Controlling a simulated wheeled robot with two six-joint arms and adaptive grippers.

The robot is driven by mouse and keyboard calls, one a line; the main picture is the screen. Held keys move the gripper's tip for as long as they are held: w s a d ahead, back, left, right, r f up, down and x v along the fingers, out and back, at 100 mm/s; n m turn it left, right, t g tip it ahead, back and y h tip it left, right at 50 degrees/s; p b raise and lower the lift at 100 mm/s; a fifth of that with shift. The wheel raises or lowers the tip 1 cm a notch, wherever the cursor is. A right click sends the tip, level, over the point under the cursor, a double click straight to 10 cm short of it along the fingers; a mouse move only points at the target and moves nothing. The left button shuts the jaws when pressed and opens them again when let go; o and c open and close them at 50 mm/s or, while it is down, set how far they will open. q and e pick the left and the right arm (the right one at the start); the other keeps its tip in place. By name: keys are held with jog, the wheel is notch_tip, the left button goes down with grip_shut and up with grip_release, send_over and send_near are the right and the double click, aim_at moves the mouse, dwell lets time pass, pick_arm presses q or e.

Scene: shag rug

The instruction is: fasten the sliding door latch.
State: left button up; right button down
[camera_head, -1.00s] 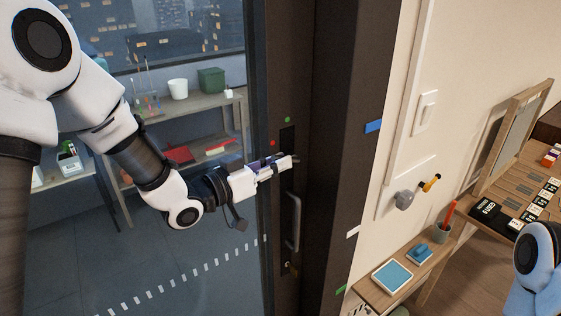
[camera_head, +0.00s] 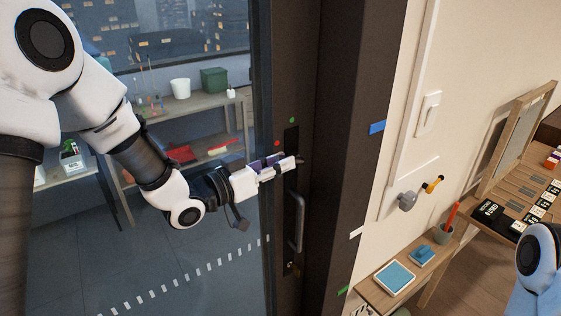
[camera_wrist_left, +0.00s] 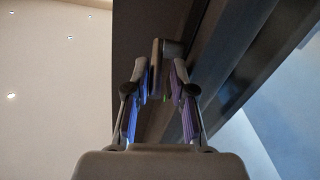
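The sliding door's dark edge (camera_head: 284,90) stands upright in the middle of the head view. Its latch has a dark plate (camera_head: 291,138) with a red dot at its left and a green dot above. My left gripper (camera_head: 283,163) is at the plate's lower part and hides much of the latch. In the left wrist view, the purple-padded fingers of the left gripper (camera_wrist_left: 161,82) are apart, with the dark latch lever (camera_wrist_left: 156,75) between them. I cannot tell whether a pad touches it. Only a part of my right arm shows; its gripper is out of view.
A vertical door handle (camera_head: 297,222) is just below the left gripper. The dark door frame (camera_head: 345,150) stands to the right. A small wooden shelf (camera_head: 372,291) with a blue pad and a cup holding a red item is at lower right. Shelves show behind the glass.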

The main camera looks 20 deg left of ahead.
aim_at(279, 118)
pick_arm(q)
jog(key=shift+d+r, duration=0.1)
jog(key=shift+w+r, duration=0.1)
jog(key=shift+r, duration=0.3)
notch_tip(279, 118, up, 9)
jog(key=shift+r, duration=0.1)
pick_arm(e)
jog(key=shift+s+r, duration=0.1)
jog(key=shift+s, duration=0.3)
